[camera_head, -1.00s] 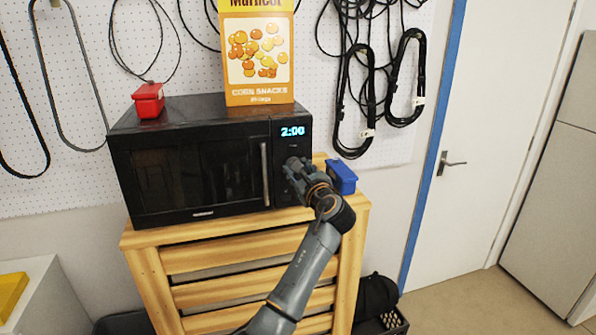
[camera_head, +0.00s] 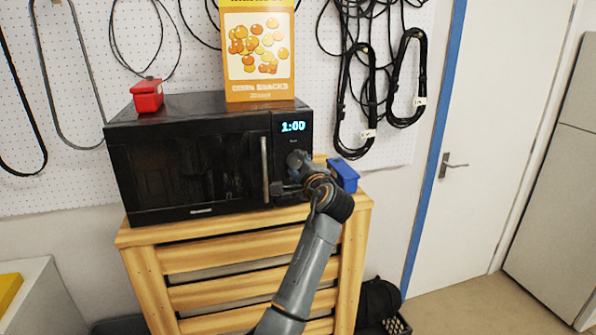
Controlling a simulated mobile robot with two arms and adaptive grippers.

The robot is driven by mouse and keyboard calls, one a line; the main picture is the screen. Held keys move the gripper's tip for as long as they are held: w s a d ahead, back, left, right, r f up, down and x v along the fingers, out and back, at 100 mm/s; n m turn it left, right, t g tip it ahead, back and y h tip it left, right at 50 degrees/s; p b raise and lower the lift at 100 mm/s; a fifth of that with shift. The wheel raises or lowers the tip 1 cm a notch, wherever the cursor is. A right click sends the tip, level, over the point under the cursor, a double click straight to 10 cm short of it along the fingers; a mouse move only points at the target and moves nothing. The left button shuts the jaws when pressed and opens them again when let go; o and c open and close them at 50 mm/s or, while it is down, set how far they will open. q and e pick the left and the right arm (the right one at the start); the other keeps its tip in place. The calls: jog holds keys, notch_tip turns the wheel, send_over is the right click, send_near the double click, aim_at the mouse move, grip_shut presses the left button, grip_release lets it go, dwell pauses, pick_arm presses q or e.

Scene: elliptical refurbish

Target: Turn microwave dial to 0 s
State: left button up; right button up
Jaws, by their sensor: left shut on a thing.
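The black microwave (camera_head: 185,172) stands on a wooden slatted stand, with its door shut. Its lit display (camera_head: 293,127) reads 1:00 in blue. My left gripper (camera_head: 286,172) is at the control panel below the display, right of the upright door handle (camera_head: 265,170). It is shut on the microwave dial, which the fingers hide. My right gripper is not in view.
A corn snacks box (camera_head: 258,55) and a red container (camera_head: 147,96) stand on top of the microwave. A blue container (camera_head: 343,175) sits on the wooden stand (camera_head: 215,248) close to the right of my gripper. Cables hang on the pegboard behind.

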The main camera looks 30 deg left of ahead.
pick_arm(q)
jog(key=n+b, duration=0.3)
jog(key=n, duration=0.2)
jog(key=shift+f, duration=0.2)
jog(key=n+b, duration=0.3)
jog(key=n, duration=0.1)
jog(key=shift+n+t+h, duration=0.3)
jog(key=shift+t, duration=0.1)
jog(key=shift+r, duration=0.1)
jog(key=o, duration=1.2)
jog(key=shift+a, duration=0.1)
jog(key=shift+c, duration=0.2)
jog(key=shift+s, duration=0.15)
jog(key=v, duration=1.2)
